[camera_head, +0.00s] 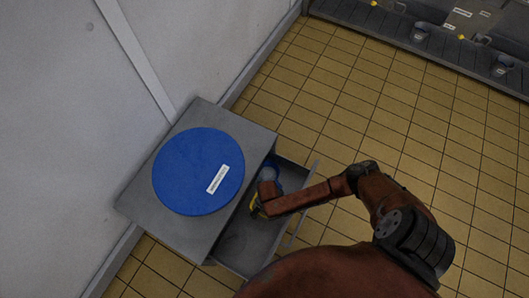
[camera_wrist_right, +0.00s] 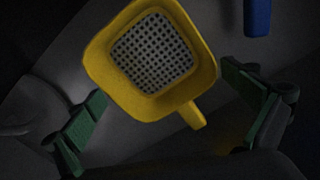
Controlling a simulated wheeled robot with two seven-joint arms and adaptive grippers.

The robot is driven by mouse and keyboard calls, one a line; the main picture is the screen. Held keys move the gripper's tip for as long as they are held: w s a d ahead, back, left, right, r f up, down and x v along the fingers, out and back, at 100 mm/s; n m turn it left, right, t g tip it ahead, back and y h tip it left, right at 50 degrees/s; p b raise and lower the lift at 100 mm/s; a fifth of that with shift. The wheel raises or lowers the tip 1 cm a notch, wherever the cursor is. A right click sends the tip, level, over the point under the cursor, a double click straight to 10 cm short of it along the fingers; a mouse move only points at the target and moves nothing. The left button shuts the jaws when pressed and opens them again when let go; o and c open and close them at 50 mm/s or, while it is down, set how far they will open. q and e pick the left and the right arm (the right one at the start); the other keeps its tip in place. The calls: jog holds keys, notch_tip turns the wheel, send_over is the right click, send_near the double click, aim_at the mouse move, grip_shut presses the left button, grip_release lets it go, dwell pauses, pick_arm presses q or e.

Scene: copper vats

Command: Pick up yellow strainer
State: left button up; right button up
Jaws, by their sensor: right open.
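The yellow strainer (camera_wrist_right: 152,52), with a dark perforated mesh and a short spout-like handle at its lower right, shows in the right wrist view between and beyond the green finger pads. In the head view, only a small yellow part of the strainer (camera_head: 254,206) shows beside my gripper in the open drawer (camera_head: 238,248). My right gripper (camera_wrist_right: 164,86) is open, with one finger on each side of the strainer and visible gaps to it. In the head view, my right gripper (camera_head: 266,200) reaches into the drawer from the right. My left gripper is not in view.
A grey cabinet (camera_head: 140,200) stands against the wall, with a round blue lid (camera_head: 190,165) on top. A blue item (camera_head: 270,173) lies in the drawer's far part, and something blue (camera_wrist_right: 257,14) shows in the wrist view. Tiled floor (camera_head: 350,90) is clear behind.

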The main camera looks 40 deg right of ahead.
jog(key=shift+c, duration=0.3)
jog(key=c, duration=1)
jog(key=shift+r, duration=0.1)
